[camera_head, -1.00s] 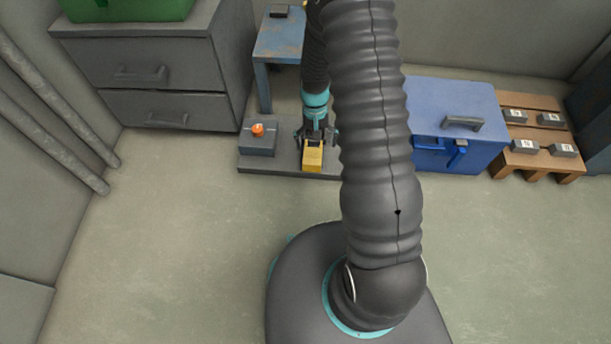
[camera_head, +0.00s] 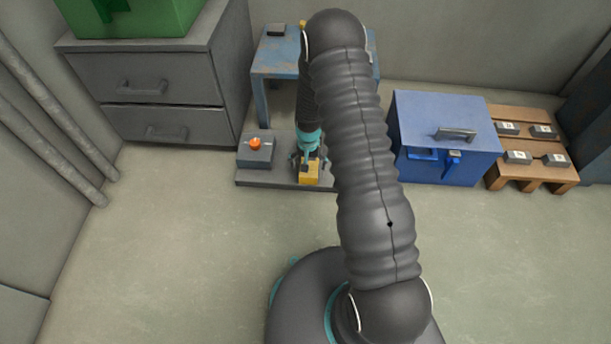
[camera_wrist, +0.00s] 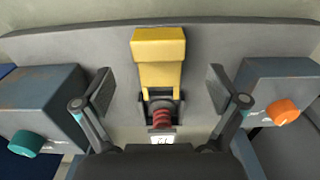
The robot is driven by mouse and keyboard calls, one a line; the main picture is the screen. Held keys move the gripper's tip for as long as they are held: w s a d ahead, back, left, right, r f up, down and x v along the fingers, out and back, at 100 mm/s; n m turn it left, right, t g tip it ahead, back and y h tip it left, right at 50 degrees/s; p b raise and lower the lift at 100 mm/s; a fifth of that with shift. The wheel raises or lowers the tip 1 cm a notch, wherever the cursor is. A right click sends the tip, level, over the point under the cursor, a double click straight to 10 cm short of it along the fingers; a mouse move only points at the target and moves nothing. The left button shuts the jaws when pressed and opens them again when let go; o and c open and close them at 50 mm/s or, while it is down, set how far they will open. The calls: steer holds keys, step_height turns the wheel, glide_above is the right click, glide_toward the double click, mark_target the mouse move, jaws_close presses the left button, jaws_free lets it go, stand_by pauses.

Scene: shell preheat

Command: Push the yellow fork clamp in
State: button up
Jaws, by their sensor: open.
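The yellow fork clamp (camera_wrist: 158,62) sits on a grey base plate (camera_wrist: 220,40) in the wrist view, centred between my fingers. A dark bracket with a red ringed part (camera_wrist: 162,117) lies at its near end. In the head view the yellow clamp (camera_head: 309,174) shows at the front of the low plate (camera_head: 262,180). My gripper (camera_wrist: 158,88) is open, with one finger on each side of the clamp and visible gaps to it. It also shows in the head view (camera_head: 309,160), above the plate. I cannot tell its exact height over the clamp.
A grey box with an orange knob (camera_wrist: 284,110) stands right of the clamp in the wrist view; one with a teal knob (camera_wrist: 26,144) stands left. A blue table (camera_head: 275,62), blue chest (camera_head: 445,130), wooden pallet (camera_head: 530,172) and grey drawers (camera_head: 150,85) line the walls. The front floor is clear.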

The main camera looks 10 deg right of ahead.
mark_target(308, 174)
steer(key=shift+d+f, duration=0.1)
steer(key=shift+f, duration=3.05)
steer(key=c, duration=1.7)
steer(key=w+b, duration=0.1)
steer(key=w, duration=0.1)
steer(key=w+d+b, duration=0.1)
steer(key=w, duration=0.1)
steer(key=shift+d+f+b, duration=0.1)
steer(key=shift+f+b, duration=0.1)
steer(key=shift+b, duration=0.2)
steer(key=shift+w+d+r, duration=0.1)
steer(key=shift+w+r, duration=0.15)
steer(key=shift+w, duration=0.25)
steer(key=o, duration=1.7)
